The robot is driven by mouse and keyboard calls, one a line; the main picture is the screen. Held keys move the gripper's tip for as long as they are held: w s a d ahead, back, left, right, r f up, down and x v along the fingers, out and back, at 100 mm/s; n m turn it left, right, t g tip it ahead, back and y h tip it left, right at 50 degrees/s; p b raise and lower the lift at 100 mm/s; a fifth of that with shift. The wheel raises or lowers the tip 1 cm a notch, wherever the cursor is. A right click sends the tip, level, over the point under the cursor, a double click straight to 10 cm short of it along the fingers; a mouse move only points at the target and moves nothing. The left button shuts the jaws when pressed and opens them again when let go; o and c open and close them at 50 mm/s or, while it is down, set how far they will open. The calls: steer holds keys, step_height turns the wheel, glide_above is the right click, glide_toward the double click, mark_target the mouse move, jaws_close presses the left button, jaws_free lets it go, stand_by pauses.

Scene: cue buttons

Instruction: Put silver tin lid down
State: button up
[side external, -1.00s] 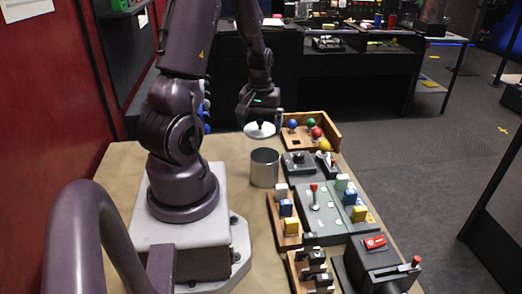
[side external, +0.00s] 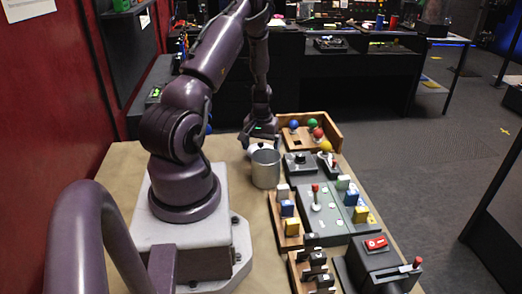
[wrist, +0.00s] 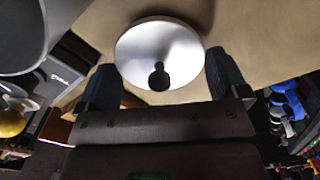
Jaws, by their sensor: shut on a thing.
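The silver tin lid (wrist: 140,45) is a round pale disc with a black knob (wrist: 159,76). In the wrist view the knob is between the fingers of my gripper (wrist: 165,80), which is shut on the lid. In the side view my gripper (side external: 262,136) is low over the table behind the tin, with the lid (side external: 257,148) partly hidden under it. I cannot tell whether the lid touches the table. The silver tin (side external: 265,170) stands upright with its top uncovered, just in front of the lid.
A wooden tray (side external: 325,128) with coloured balls is right of my gripper. A dark box (side external: 300,164) and several switch panels (side external: 322,212) line the table's right side. The tan table (side external: 130,165) is bare on the left. Blue items (wrist: 288,95) show at right in the wrist view.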

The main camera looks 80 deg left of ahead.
steer(key=shift+f, duration=0.85)
steer(key=shift+f, duration=0.1)
steer(key=o, duration=0.6)
steer(key=shift+c, duration=0.2)
